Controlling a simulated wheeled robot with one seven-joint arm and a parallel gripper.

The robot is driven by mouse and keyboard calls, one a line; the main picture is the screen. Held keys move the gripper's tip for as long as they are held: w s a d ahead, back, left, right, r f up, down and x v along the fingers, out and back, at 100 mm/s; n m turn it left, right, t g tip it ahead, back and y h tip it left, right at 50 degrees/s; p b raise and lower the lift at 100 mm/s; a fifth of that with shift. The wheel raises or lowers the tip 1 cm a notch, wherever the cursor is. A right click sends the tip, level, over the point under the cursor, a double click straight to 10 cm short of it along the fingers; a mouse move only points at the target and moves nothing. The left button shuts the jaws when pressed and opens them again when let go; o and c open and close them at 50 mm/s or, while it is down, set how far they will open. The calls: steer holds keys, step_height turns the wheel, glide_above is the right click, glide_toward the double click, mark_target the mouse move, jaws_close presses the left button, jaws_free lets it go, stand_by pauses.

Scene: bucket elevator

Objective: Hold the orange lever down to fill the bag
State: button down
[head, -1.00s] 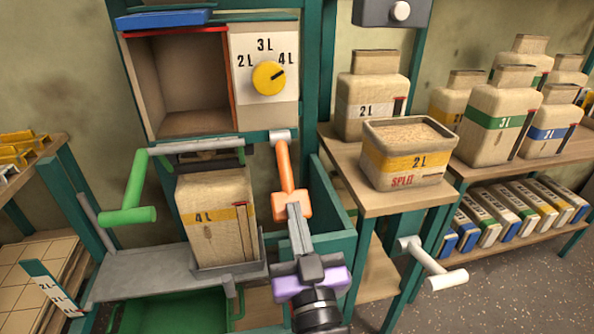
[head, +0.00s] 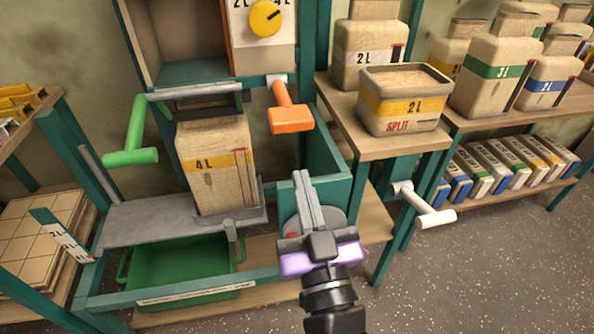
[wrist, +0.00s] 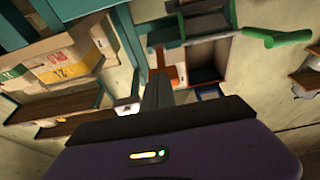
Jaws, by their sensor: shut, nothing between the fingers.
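The orange lever (head: 289,112) hangs below the right side of the hopper box in the head view, tilted down and outward. A 4 L bag (head: 216,165) with a yellow band stands upright on a grey tray under the spout. My gripper (head: 302,176) is shut and empty, below and a little right of the lever, apart from it. In the wrist view my gripper (wrist: 157,80) points toward the machine, with part of the orange lever (wrist: 172,72) showing beyond the fingertips.
A green-handled lever (head: 131,156) is left of the bag. A yellow dial (head: 265,18) is above. A white handle (head: 427,207) sticks out at right. A split 2 L bag (head: 404,100) stands on the right shelf. A green bin (head: 180,270) is below the tray.

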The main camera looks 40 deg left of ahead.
steer(key=shift+b+v, duration=0.6)
steer(key=shift+v, duration=1.35)
